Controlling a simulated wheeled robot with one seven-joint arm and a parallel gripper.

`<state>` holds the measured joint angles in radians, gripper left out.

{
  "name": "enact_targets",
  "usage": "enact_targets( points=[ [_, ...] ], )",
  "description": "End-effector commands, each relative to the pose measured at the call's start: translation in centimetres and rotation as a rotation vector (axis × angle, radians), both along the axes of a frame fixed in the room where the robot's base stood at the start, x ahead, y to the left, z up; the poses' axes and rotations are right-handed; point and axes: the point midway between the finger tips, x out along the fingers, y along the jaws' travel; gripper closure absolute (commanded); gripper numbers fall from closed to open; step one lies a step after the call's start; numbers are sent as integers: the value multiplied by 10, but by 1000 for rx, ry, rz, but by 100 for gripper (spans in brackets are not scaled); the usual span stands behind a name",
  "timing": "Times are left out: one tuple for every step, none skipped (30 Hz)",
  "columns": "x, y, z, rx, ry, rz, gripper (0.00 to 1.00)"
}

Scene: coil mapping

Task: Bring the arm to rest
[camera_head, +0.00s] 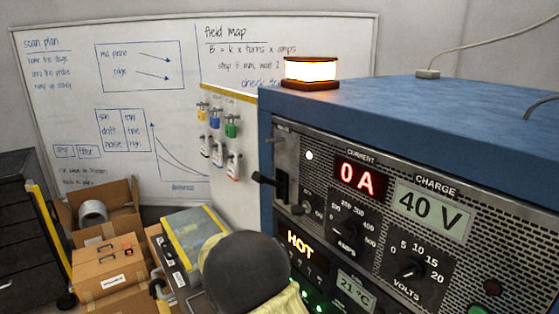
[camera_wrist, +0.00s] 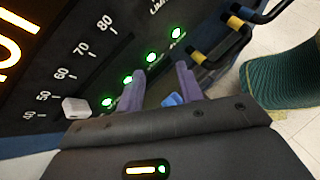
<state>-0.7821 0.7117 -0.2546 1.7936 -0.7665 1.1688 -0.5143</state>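My gripper (camera_wrist: 160,70) shows in the wrist view as two purple fingers standing apart, with nothing seen clasped between their tips. They are close in front of a dark panel (camera_wrist: 85,50) with green lights and a scale; contact cannot be told. A small blue piece (camera_wrist: 172,99) shows low between the fingers; what it belongs to is unclear. In the head view, a dark rounded part of my arm (camera_head: 245,272) is at the bottom middle, before the blue power cabinet (camera_head: 400,95). The gripper's fingers are hidden there.
The cabinet displays 0 A (camera_head: 358,176), 40 V (camera_head: 431,209) and HOT (camera_head: 300,245). A lit lamp (camera_head: 311,70) stands on top. A black lever (camera_head: 281,185) sticks out from its front. Cardboard boxes (camera_head: 108,268) stand lower left. Yellow-and-black handles (camera_wrist: 222,42) and a green ribbed object (camera_wrist: 280,78) are at right.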

Motion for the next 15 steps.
enact_targets(
  points=[
    [-11,-21,10,93,-14,-88,64],
    [-18,-29,11,147,-25,-137,64],
    [-27,-39,13,217,-43,-202,64],
    [-34,-47,15,268,-59,-254,64],
    [-41,-53,17,319,-76,-306,64],
    [-51,-61,21,383,-102,-376,64],
    [-58,-66,24,431,-124,-429,64],
    [-65,-70,27,477,-146,-483,64],
    [-74,-76,31,537,-181,-556,64],
    [-81,-80,35,581,-208,-610,64],
    [-87,-84,39,623,-236,-664,64],
    [-96,-88,45,677,-277,-740,64],
    [-102,-92,49,716,-308,-795,64],
    [-108,-95,54,754,-341,-851,64],
    [-116,-99,60,803,-389,-924,64]
  ],
)
